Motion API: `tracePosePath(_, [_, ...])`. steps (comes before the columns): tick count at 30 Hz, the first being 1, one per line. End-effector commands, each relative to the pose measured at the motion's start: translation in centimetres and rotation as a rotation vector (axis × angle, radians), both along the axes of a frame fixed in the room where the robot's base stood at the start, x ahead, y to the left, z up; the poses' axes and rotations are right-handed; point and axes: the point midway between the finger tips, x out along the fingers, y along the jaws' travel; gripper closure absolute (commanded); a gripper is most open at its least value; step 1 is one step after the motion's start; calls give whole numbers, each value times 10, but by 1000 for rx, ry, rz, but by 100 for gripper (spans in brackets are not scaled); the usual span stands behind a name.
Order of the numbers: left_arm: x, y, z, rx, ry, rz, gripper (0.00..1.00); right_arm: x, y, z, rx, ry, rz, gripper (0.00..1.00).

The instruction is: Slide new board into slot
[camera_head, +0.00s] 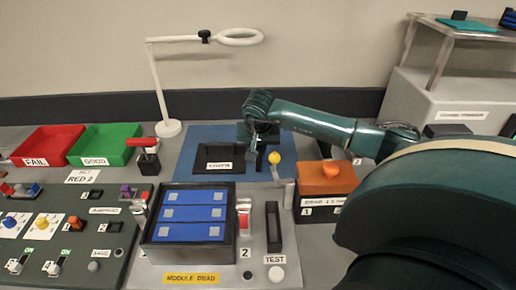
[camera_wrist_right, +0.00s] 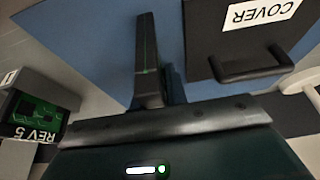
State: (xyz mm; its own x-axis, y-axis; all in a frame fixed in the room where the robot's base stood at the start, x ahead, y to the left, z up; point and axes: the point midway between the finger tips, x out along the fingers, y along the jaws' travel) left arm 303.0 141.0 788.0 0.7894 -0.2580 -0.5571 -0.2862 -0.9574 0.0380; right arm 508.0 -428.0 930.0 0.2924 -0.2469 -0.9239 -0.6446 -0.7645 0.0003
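My right gripper (camera_head: 262,152) reaches in from the right and points down over the blue mat (camera_head: 185,160), beside the black cover (camera_head: 212,154). In the right wrist view its dark fingers (camera_wrist_right: 160,65) stand close together, with a thin green line along one. Whether something thin is between them is unclear. A green board marked REV 5 (camera_wrist_right: 40,115) sits in a dark holder at the left of the wrist view, apart from the fingers. The black case marked MODULE DEAD (camera_head: 238,240) holds blue panels. A narrow dark slot (camera_head: 274,226) marked TEST is right of it. My left gripper is out of view.
An orange-topped box (camera_head: 325,178) is right of the mat. A yellow-knobbed lever (camera_head: 274,158) stands near the gripper. A white lamp (camera_head: 168,127), red tray (camera_head: 46,145) and green tray (camera_head: 105,143) are at the back left. A switch panel (camera_head: 70,255) fills the front left.

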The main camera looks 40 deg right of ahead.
Motion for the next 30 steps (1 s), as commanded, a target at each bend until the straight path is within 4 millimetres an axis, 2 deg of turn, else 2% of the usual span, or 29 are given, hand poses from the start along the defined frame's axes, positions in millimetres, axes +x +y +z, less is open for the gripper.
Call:
tracePosePath(1, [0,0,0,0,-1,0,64,0,0,0,0,0,0,92])
tracePosePath(4, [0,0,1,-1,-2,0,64,0,0,0,0,0,0,100])
tracePosePath(17, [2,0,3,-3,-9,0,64,1,0,6,-1,-4,0,100])
tracePosePath(20, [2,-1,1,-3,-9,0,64,1,0,20,-1,-6,0,100])
tracePosePath(30, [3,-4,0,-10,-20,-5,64,1,0,85,-1,-5,-1,100])
